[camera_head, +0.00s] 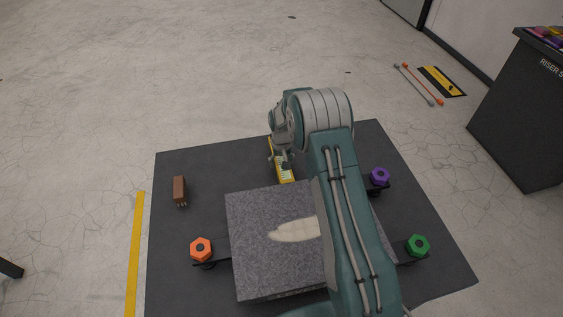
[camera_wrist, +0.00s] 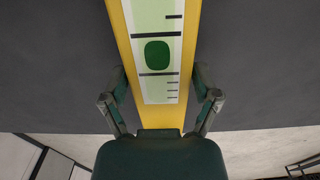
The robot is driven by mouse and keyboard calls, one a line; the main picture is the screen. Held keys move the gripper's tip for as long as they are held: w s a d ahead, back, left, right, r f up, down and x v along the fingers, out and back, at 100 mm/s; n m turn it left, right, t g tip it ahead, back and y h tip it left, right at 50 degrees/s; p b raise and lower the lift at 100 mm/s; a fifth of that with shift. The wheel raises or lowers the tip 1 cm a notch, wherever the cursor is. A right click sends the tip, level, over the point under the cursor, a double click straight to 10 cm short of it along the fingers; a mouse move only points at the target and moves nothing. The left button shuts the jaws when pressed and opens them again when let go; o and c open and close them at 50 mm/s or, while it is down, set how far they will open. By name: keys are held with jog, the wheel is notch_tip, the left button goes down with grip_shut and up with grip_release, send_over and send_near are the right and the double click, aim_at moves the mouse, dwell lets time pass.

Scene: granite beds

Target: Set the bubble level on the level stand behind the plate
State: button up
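The bubble level (camera_head: 284,171) is a yellow bar with a pale green label, behind the dark speckled granite plate (camera_head: 255,262) in the head view. In the wrist view the level (camera_wrist: 155,88) runs lengthwise up the picture, with a dark green vial window. My gripper (camera_head: 281,162) is down at the level in the head view. In the wrist view my gripper (camera_wrist: 161,78) has one finger on each side of the bar, with a narrow gap at each side, so it looks open. I cannot make out the level stand; the arm hides part of the area.
A dark mat (camera_head: 215,160) lies under the plate. Orange (camera_head: 201,249), purple (camera_head: 380,176) and green (camera_head: 418,245) hex knobs sit around the plate. A brown brush (camera_head: 179,190) lies at left. A pale smear (camera_head: 294,230) marks the plate. A dark cabinet (camera_head: 520,120) stands right.

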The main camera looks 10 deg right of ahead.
dwell(0.4)
notch_tip(320, 180, up, 12)
jog(key=s+r+t, duration=0.1)
jog(key=s+r, duration=0.6)
jog(key=r, duration=0.3)
jog(key=s+r+t, duration=0.2)
jog(key=s+r, duration=0.6)
jog(key=r, duration=0.2)
jog(key=s+r+t, duration=0.2)
jog(key=s+r, duration=0.1)
jog(key=s, duration=1.9)
jog(key=shift+r+t, duration=0.2)
jog(key=shift+t, duration=0.1)
